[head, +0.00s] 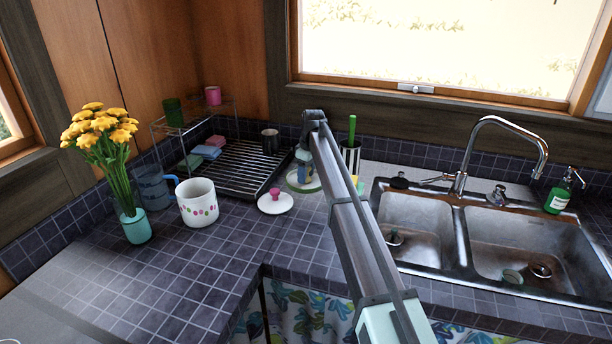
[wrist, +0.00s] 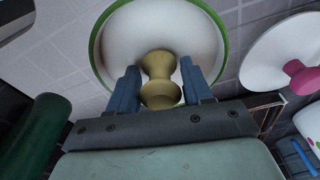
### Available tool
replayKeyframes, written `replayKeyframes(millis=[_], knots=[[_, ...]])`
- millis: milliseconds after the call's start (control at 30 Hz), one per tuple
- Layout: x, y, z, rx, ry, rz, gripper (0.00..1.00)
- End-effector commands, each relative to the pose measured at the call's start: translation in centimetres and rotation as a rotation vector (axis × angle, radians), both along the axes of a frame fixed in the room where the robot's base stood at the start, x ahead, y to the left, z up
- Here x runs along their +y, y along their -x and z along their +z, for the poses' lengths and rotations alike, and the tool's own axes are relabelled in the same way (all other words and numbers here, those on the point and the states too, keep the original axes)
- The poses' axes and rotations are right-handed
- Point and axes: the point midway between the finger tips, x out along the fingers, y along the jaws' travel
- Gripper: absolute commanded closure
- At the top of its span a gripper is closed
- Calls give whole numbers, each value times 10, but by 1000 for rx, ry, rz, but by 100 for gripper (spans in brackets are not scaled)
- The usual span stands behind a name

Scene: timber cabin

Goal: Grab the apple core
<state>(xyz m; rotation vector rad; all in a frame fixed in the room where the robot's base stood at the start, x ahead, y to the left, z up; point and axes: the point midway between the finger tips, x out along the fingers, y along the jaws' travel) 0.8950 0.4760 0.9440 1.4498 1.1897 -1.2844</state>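The apple core (wrist: 160,80) is a yellowish, waisted piece in the wrist view. It shows over a white plate with a green rim (wrist: 118,45), between the two blue fingers of my gripper (wrist: 160,85). The fingers stand apart, one on each side, with small gaps visible beside the core's narrow waist. In the head view my gripper (head: 303,160) points down over the green-rimmed plate (head: 292,183) on the tiled counter. My arm and gripper hide the core there.
A white lid with a pink knob (head: 275,203) lies left of the plate. A green-handled utensil holder (head: 350,155) stands close on the right. A dish rack (head: 235,168), white pot (head: 197,203) and flower vase (head: 137,226) are left. The double sink (head: 455,220) is right.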

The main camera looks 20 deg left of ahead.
Motion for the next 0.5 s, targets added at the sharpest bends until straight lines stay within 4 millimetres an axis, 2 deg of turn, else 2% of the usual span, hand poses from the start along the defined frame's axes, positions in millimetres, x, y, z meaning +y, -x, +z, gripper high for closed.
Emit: replayKeyframes(millis=[33,367,500], knots=[[0,0,0,0,0,0,55],[0,0,0,0,0,0,87],[0,0,0,0,0,0,88]])
